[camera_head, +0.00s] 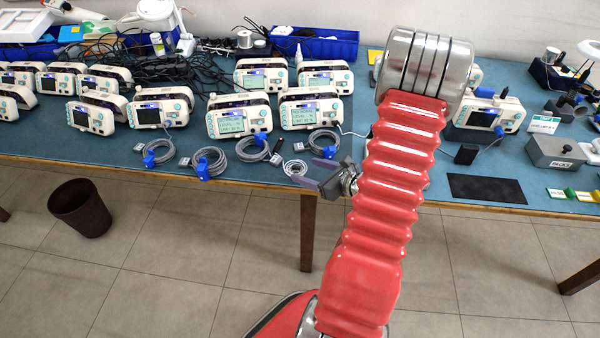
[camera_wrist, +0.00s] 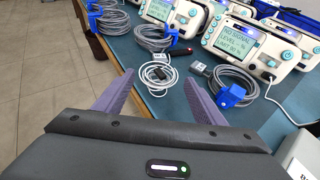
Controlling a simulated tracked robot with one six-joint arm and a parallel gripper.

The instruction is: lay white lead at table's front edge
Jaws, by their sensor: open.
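The white lead (camera_head: 294,168) lies coiled on the blue table (camera_head: 455,165), near the front edge in the camera_head view. In the camera_wrist view the white lead (camera_wrist: 153,76) shows as a small loose coil with a dark plug end. My gripper (camera_head: 312,172) is at the table's front edge, just right of the white lead. Its two purple fingers stand apart with nothing held. In the camera_wrist view my gripper (camera_wrist: 158,80) has the coil in the gap between its fingertips. I cannot tell whether they touch it.
Grey coiled cables with blue clips (camera_head: 205,163) lie left of the white lead, and another grey coil (camera_head: 324,142) lies right of it. White monitors (camera_head: 240,118) stand behind. A black mat (camera_head: 486,189) lies to the right. A bin (camera_head: 80,208) stands on the floor.

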